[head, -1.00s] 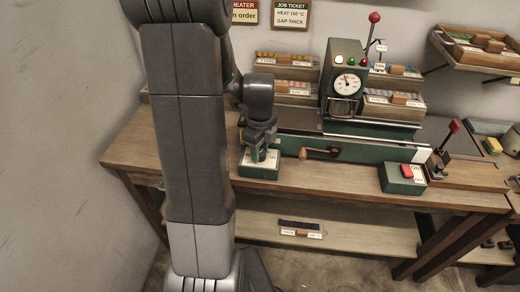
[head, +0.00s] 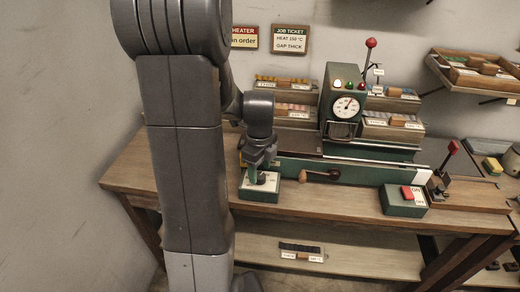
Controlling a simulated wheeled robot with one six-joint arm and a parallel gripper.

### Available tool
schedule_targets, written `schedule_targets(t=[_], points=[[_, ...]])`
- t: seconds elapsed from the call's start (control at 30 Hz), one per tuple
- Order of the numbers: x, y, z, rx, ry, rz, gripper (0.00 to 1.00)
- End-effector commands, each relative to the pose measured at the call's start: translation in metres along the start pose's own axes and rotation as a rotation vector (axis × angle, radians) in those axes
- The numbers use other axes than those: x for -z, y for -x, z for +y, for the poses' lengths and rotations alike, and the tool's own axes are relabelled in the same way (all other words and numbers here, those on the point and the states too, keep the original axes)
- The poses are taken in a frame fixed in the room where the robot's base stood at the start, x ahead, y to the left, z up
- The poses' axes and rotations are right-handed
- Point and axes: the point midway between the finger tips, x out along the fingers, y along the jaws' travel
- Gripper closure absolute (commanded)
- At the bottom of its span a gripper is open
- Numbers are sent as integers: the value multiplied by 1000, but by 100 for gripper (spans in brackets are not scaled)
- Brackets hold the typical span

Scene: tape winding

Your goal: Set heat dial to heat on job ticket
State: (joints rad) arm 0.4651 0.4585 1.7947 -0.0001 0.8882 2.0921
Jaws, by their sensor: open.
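The job ticket (head: 290,38) on the back wall reads HEAT 150 °C and GAP THICK. My gripper (head: 261,176) points down over a small green box (head: 259,194) with a pale top, at the bench's left front. The jaws are open and very close to the box top. They hide most of whatever control sits there, so I cannot see a dial setting or tell whether they touch it. A round white gauge (head: 346,107) is on the green machine's upright; its needle leans up and right of centre, with figures too small to read.
A crank handle (head: 320,176) sits right of the gripper. A green box with a red switch (head: 407,192) stands further right. Racks of small rolls (head: 282,84) flank the upright. My arm column covers the bench's left part.

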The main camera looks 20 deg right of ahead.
Motion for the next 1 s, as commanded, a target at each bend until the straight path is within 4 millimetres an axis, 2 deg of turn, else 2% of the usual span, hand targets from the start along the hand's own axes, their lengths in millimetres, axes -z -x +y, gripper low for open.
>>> schedule_targets(t=[0.3, 0.5, 0.7, 1.0], points=[[0, 74, 0, 5, 0, -3, 45], [0, 107, 0, 4, 0, -2, 45], [0, 120, 0, 2, 0, -1, 45], [0, 120, 0, 1, 0, 0, 45]])
